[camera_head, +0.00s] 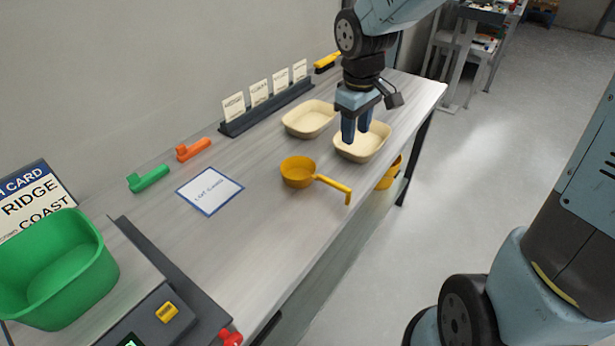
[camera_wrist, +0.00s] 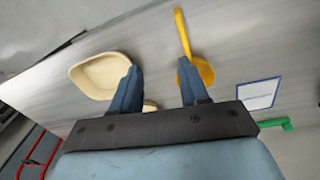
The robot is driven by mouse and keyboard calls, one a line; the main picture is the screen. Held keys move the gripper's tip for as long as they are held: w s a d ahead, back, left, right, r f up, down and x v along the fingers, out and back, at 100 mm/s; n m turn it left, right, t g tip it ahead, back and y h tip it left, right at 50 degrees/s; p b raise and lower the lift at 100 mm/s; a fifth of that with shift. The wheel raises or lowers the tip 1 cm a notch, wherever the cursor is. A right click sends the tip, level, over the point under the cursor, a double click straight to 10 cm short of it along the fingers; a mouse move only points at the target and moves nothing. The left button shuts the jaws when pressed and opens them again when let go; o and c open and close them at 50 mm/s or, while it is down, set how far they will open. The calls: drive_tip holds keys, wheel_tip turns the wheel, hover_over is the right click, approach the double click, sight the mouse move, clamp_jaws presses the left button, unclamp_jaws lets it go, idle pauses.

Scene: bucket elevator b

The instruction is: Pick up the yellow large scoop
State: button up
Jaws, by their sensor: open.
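The yellow large scoop (camera_head: 298,173) lies on the grey bench, its round bowl to the left and its handle (camera_head: 333,184) reaching right toward the front edge, with a bent tip. In the wrist view the scoop (camera_wrist: 205,72) shows beside and partly behind one finger, its handle pointing up in the picture. My gripper (camera_head: 356,138) is open and empty. In the head view its fingers point down above or in front of a cream tray (camera_head: 362,153), apart from the scoop and farther along the bench. The wrist view shows both fingers (camera_wrist: 155,75) spread apart.
Another cream tray (camera_head: 309,119) stands behind. A card rack (camera_head: 268,104) lines the wall side. A lot cards mat (camera_head: 210,190), orange (camera_head: 194,149) and green (camera_head: 149,179) small items, and a green bin (camera_head: 62,275) lie left. Another yellow item (camera_head: 390,174) shows below the bench edge.

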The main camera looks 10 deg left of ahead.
drive_tip(key=n+g, duration=0.1)
drive_tip(key=n, duration=0.1)
hover_over(328, 178)
wheel_tip(328, 178, down, 4)
wheel_tip(328, 178, down, 14)
drive_tip(key=shift+f, duration=0.15)
idle(0.3)
drive_tip(key=shift+c, duration=0.4)
clamp_jaws()
